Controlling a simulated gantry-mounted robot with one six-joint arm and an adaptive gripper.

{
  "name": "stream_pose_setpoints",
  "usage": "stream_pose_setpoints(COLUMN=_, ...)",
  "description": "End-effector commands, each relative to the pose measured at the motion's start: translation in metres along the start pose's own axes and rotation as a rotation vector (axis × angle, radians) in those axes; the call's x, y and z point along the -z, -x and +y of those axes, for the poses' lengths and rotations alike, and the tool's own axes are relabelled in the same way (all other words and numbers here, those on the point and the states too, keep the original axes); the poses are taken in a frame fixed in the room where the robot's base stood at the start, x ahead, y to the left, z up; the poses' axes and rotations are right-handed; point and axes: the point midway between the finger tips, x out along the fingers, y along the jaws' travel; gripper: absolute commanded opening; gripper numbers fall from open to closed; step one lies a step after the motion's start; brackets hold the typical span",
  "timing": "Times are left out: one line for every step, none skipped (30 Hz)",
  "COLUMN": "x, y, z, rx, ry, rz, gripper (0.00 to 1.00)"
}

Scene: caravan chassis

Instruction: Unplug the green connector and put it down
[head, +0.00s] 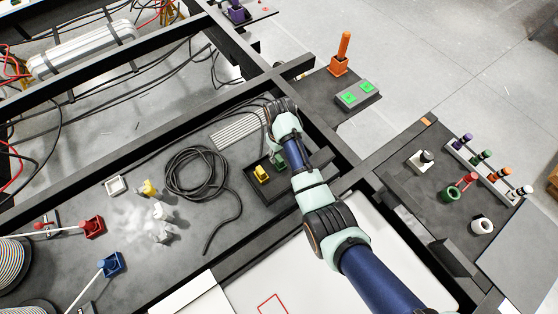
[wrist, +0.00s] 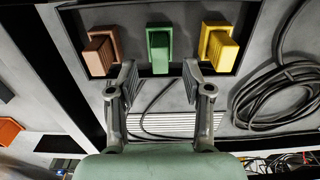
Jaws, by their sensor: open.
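The green connector (wrist: 159,50) stands in the middle of a row of three in the wrist view, seated in a dark tray. In the head view the green connector (head: 279,160) is partly hidden beside my arm. My gripper (wrist: 158,76) is open and empty. Its two fingers are spread to either side of the green connector's line, with their tips just short of its lower end in the picture. I see no contact with it. In the head view my gripper's fingers cannot be made out clearly.
A brown connector (wrist: 100,52) stands left of the green one, and a yellow connector (wrist: 217,45) stands right of it. A black coiled cable (wrist: 268,98) lies at the right. A slotted vent (wrist: 170,124) is in the deck. A pad with green squares (head: 358,95) lies beyond the frame.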

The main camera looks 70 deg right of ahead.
Motion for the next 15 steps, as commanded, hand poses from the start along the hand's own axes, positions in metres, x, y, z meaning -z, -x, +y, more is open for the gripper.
stream_pose_setpoints(x=-0.002, y=-0.015, z=0.000, rx=0.001, ry=0.000, rz=-0.005, gripper=0.50)
stream_pose_setpoints(x=-0.002, y=-0.021, z=0.000, rx=0.001, ry=0.000, rz=-0.004, gripper=0.50)
stream_pose_setpoints(x=-0.002, y=-0.028, z=0.000, rx=0.001, ry=0.000, rz=-0.005, gripper=0.50)
stream_pose_setpoints(x=-0.002, y=-0.033, z=0.000, rx=0.001, ry=0.000, rz=-0.004, gripper=0.50)
stream_pose_setpoints(x=-0.002, y=-0.036, z=0.000, rx=0.001, ry=0.000, rz=-0.003, gripper=0.50)
stream_pose_setpoints(x=-0.002, y=-0.040, z=0.000, rx=0.001, ry=0.000, rz=-0.003, gripper=0.50)
stream_pose_setpoints(x=-0.002, y=-0.042, z=0.000, rx=0.001, ry=0.000, rz=-0.003, gripper=0.50)
stream_pose_setpoints(x=-0.002, y=-0.043, z=0.000, rx=0.001, ry=0.000, rz=-0.002, gripper=0.50)
stream_pose_setpoints(x=-0.002, y=-0.044, z=0.000, rx=0.000, ry=0.000, rz=-0.001, gripper=0.50)
stream_pose_setpoints(x=-0.002, y=-0.043, z=0.000, rx=0.000, ry=0.000, rz=-0.001, gripper=0.50)
stream_pose_setpoints(x=-0.002, y=-0.043, z=0.000, rx=0.000, ry=0.000, rz=-0.001, gripper=0.50)
stream_pose_setpoints(x=-0.002, y=-0.043, z=0.000, rx=0.000, ry=0.000, rz=-0.001, gripper=0.50)
stream_pose_setpoints(x=-0.002, y=-0.043, z=0.000, rx=0.000, ry=0.000, rz=-0.001, gripper=0.50)
stream_pose_setpoints(x=-0.002, y=-0.043, z=0.000, rx=0.000, ry=0.000, rz=-0.001, gripper=0.50)
stream_pose_setpoints(x=-0.002, y=-0.043, z=0.000, rx=0.000, ry=0.000, rz=-0.001, gripper=0.45)
